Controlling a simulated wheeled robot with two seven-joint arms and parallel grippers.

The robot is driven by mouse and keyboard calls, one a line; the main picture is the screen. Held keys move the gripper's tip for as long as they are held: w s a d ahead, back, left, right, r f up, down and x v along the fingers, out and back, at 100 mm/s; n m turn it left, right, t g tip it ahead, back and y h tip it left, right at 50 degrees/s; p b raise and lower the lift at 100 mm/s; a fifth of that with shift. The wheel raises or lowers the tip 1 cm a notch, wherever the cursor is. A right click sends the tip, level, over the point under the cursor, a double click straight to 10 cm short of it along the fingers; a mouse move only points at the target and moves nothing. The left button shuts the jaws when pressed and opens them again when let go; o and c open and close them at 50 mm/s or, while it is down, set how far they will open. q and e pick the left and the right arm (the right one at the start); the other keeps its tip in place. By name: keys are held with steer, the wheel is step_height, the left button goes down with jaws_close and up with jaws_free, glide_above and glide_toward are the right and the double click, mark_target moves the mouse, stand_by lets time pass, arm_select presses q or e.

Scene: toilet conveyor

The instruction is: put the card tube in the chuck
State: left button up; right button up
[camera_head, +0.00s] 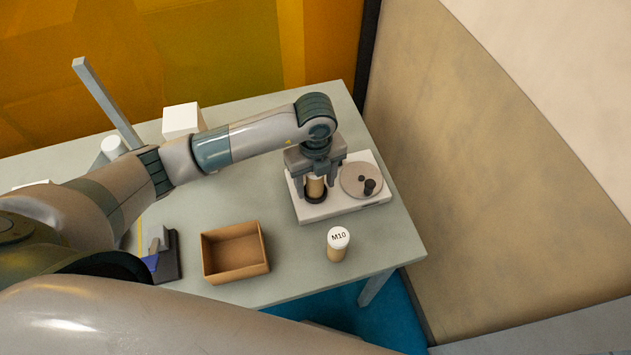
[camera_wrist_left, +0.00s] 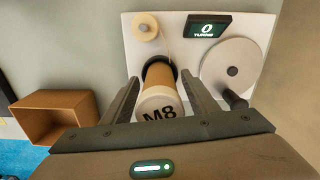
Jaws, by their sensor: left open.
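A tan card tube (camera_head: 315,186) with a white cap stands in the black ring-shaped chuck (camera_head: 316,199) on a white machine. In the left wrist view the cap of this tube (camera_wrist_left: 158,103) reads M8, and its far end sits in the black chuck (camera_wrist_left: 157,62). My left gripper (camera_head: 317,188) is over the machine, its fingers open on either side of the tube. The wrist view shows gaps between the fingers (camera_wrist_left: 160,84) and the tube. A second tan tube (camera_head: 337,251), its white cap marked M10, stands on the table in front of the machine. My right gripper is out of view.
The white machine (camera_head: 345,207) carries a round grey disc with a dark knob (camera_head: 361,178); a small lit screen (camera_wrist_left: 208,26) shows in the wrist view. An open cardboard box (camera_head: 235,252) sits left of the M10 tube. A white block (camera_head: 182,120) stands farther back.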

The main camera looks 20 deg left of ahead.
arm_select(q)
steer(key=shift+r, duration=0.3)
step_height(320, 180, up, 10)
steer(key=b, duration=0.3)
steer(key=shift+r, duration=0.75)
